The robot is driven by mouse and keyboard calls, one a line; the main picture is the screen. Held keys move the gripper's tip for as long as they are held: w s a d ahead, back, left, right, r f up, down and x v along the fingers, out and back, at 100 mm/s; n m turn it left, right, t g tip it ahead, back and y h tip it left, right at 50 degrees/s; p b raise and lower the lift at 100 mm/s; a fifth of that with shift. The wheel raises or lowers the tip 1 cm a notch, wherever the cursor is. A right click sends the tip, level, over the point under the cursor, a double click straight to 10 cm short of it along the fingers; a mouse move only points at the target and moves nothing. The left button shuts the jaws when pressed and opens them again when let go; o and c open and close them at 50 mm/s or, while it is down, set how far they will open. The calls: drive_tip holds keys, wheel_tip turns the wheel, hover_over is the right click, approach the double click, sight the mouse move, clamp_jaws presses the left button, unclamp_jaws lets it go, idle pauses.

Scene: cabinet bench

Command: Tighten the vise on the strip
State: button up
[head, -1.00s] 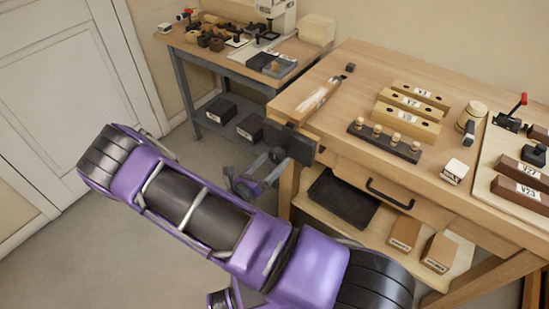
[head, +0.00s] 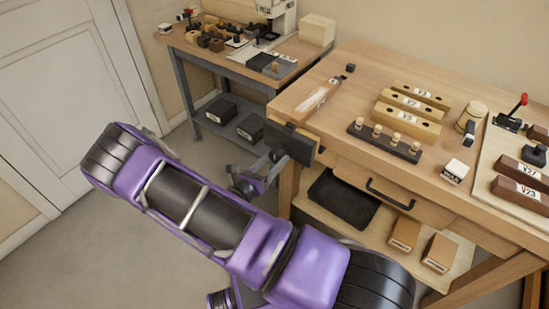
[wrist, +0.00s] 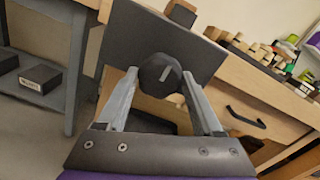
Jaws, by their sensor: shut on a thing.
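The vise (head: 291,144) sits at the near left corner of the workbench, and its dark front jaw plate also shows in the wrist view (wrist: 165,35). A dark round vise knob (wrist: 159,74) with a pale mark stands out in front of the plate. My gripper (wrist: 162,80) is shut on this knob, with one finger on each side; in the head view my gripper (head: 266,168) is at the front of the vise. A pale strip (head: 319,96) lies along the wooden part behind the jaw plate; whether the jaws touch it I cannot tell.
On the workbench (head: 350,75) are pale blocks (head: 408,104), a dark peg rack (head: 384,142) and a small white-topped block (head: 455,171). A drawer handle (head: 389,193) juts out right of the vise. A side table (head: 225,62) stands behind; open floor lies left.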

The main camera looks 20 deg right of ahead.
drive_tip(key=m, duration=0.3)
drive_tip(key=shift+m+b, duration=0.35)
drive_tip(key=shift+m, duration=0.05)
drive_tip(key=m+b, duration=0.1)
drive_tip(key=m, duration=0.3)
drive_tip(key=m+b, duration=0.1)
drive_tip(key=m, duration=0.1)
drive_tip(key=shift+d+f+m, duration=0.1)
drive_tip(key=shift+m, duration=0.9)
